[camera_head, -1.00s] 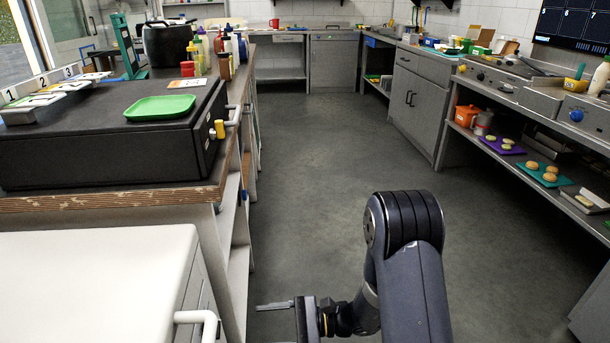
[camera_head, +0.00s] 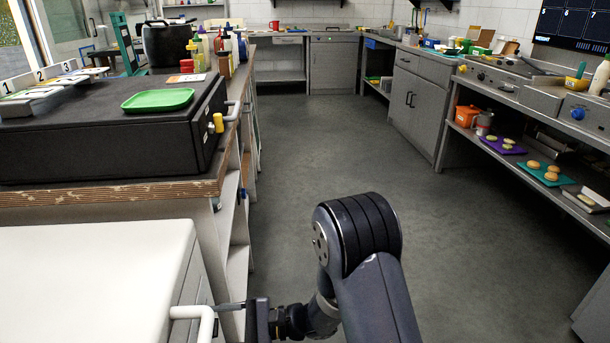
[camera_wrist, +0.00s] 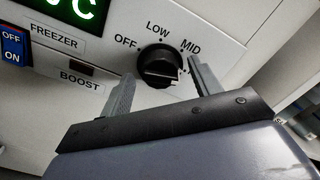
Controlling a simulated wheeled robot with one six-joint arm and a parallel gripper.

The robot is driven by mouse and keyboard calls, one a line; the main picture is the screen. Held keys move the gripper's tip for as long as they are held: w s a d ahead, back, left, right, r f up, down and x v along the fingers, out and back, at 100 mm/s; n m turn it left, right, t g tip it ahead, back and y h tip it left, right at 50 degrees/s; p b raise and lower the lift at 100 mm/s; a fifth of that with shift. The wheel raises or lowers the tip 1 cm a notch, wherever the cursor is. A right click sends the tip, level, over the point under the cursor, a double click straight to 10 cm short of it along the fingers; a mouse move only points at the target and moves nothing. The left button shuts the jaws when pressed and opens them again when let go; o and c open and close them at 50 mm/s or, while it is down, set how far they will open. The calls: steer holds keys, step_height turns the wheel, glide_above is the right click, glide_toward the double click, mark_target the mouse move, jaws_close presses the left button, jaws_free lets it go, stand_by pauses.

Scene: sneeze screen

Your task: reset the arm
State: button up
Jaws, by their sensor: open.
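My gripper (camera_wrist: 160,68) is open in the wrist view, its two grey fingers apart. A black dial (camera_wrist: 159,66) on a white freezer panel shows between and beyond the fingertips. I cannot tell whether the fingers touch it. The labels OFF, LOW and MID stand around the dial. In the head view my gripper (camera_head: 231,305) points left, close to the white handle of the white freezer (camera_head: 95,265). My arm reaches in from the bottom of that view, bent at a dark joint.
A blue OFF/ON switch (camera_wrist: 13,46) and a green display (camera_wrist: 70,10) are on the panel. A black box with a green tray (camera_head: 158,100) stands on the wooden-edged counter behind the freezer. The grey floor (camera_head: 320,140) is clear. Counters and shelves line the right side.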

steer(key=w+d+n, duration=0.1)
steer(key=d+n, duration=0.6)
steer(key=d, duration=0.3)
steer(key=shift+d, duration=0.35)
stand_by(0.3)
stand_by(0.3)
